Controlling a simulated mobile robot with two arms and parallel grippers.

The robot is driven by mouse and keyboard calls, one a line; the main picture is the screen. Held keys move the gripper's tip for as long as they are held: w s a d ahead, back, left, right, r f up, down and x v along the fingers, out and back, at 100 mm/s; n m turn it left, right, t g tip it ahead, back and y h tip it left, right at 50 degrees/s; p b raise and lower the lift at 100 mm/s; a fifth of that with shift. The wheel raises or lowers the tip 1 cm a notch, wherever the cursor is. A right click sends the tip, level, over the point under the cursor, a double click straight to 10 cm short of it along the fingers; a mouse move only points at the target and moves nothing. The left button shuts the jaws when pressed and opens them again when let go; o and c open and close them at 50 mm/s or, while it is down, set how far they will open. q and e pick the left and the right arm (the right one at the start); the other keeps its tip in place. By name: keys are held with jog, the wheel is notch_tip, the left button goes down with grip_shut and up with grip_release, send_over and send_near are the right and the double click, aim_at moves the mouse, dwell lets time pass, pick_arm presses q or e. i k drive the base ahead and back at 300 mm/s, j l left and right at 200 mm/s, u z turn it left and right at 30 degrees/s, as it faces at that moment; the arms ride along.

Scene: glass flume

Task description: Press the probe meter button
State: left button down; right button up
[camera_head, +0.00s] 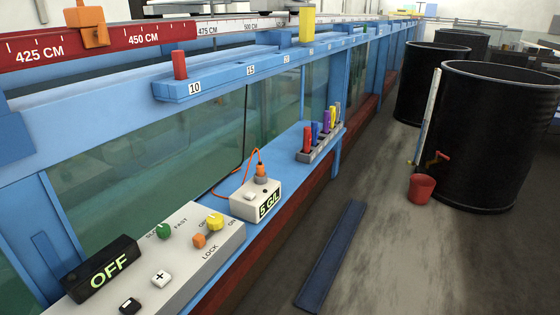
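The probe meter (243,206) is a small white box on the blue ledge along the glass flume, near the middle of the view. Its dark front display (269,203) reads "5 G/L". A small white button (249,195) sits on its top face. An orange probe (261,172) stands at its back corner, with an orange cable looping behind the box. Neither of my grippers is in view, and nothing covers the meter's top.
A grey control panel (228,238) with knobs, buttons and an "OFF" display (104,267) is left of the meter. A rack (320,150) of coloured pieces is beyond it. Black barrels (490,135), a red bucket (421,188) and a blue plank (330,255) are on the floor at right.

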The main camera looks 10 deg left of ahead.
aim_at(250, 195)
jog(key=i+l+u, duration=0.1)
jog(key=i+l, duration=0.7)
